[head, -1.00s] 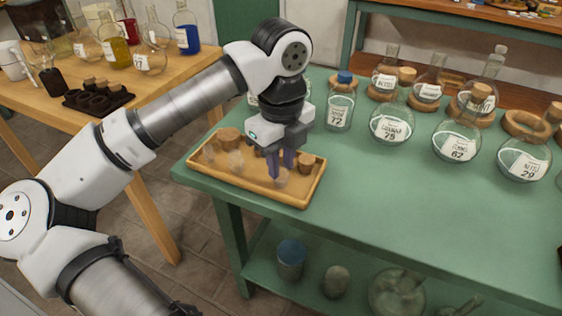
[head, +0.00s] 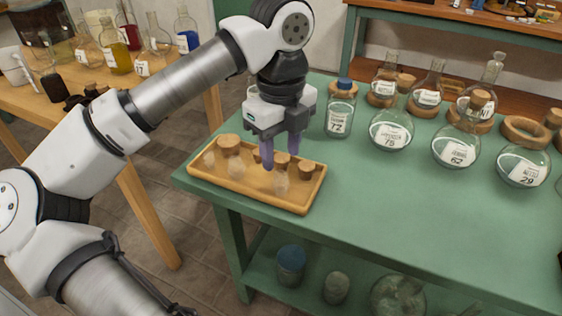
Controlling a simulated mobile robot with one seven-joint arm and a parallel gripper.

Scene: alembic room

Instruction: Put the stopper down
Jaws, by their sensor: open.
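A shallow wooden tray (head: 300,206) lies at the near left corner of the green table. Several stoppers stand or lie in it: a large cork (head: 229,144) at the back left, a cork (head: 305,170) at the right, and a cork-topped glass stopper (head: 281,178) near the middle. My gripper (head: 280,158) is above the tray, pointing down. Its purple fingers are apart, with the middle stopper just below and between them, and nothing is held. Part of the tray's back is hidden behind the fingers.
Labelled flasks stand right of the tray: a blue-capped bottle (head: 340,110), flask 75 (head: 391,130) and flask 62 (head: 456,145). Cork rings (head: 525,128) lie at the right. The table's near middle (head: 400,220) is clear. A wooden table (head: 185,75) with bottles stands left.

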